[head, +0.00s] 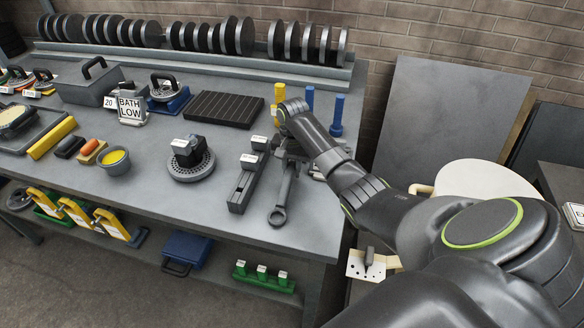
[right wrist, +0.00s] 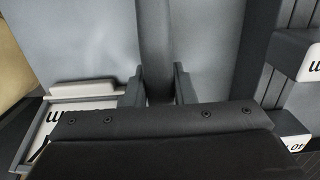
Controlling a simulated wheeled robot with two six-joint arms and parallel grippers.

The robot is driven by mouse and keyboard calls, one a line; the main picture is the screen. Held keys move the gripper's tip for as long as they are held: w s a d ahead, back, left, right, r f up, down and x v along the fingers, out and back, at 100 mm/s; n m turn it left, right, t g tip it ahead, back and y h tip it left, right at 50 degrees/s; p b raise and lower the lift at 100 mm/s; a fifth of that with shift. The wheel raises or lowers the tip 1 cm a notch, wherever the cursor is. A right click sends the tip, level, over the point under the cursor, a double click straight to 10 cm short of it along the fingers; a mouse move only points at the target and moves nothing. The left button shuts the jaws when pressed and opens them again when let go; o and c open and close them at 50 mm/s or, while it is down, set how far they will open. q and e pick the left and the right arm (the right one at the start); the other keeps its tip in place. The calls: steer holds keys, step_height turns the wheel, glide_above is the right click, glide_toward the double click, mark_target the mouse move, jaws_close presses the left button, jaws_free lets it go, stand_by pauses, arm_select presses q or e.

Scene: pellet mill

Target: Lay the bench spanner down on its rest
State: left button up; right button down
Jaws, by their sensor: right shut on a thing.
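The bench spanner (head: 284,192) is a dark grey bar with a ring end, at the right part of the bench in the head view. My right gripper (head: 288,154) is shut on its upper end, and the ring end points towards the bench's front edge. In the right wrist view the grey spanner shaft (right wrist: 156,45) runs between the two fingers (right wrist: 160,88). I cannot tell whether the spanner touches the bench. No rest can be told for certain; the gripper hides part of the bench there. My left gripper is not in view.
A dark slotted block (head: 241,190) with white labels stands just left of the spanner. A pale labelled holder (right wrist: 85,100) lies left of the fingers in the wrist view. Blue (head: 337,115) and yellow (head: 279,95) pegs stand behind. A round dark base (head: 190,165) is further left.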

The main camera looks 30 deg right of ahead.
steer(key=shift+f, duration=0.25)
steer(key=c, duration=0.6)
jaws_free()
steer(key=shift+r, duration=0.1)
steer(key=shift+w+d+r, duration=0.1)
steer(key=shift+d+r, duration=0.05)
steer(key=shift+r, duration=4.25)
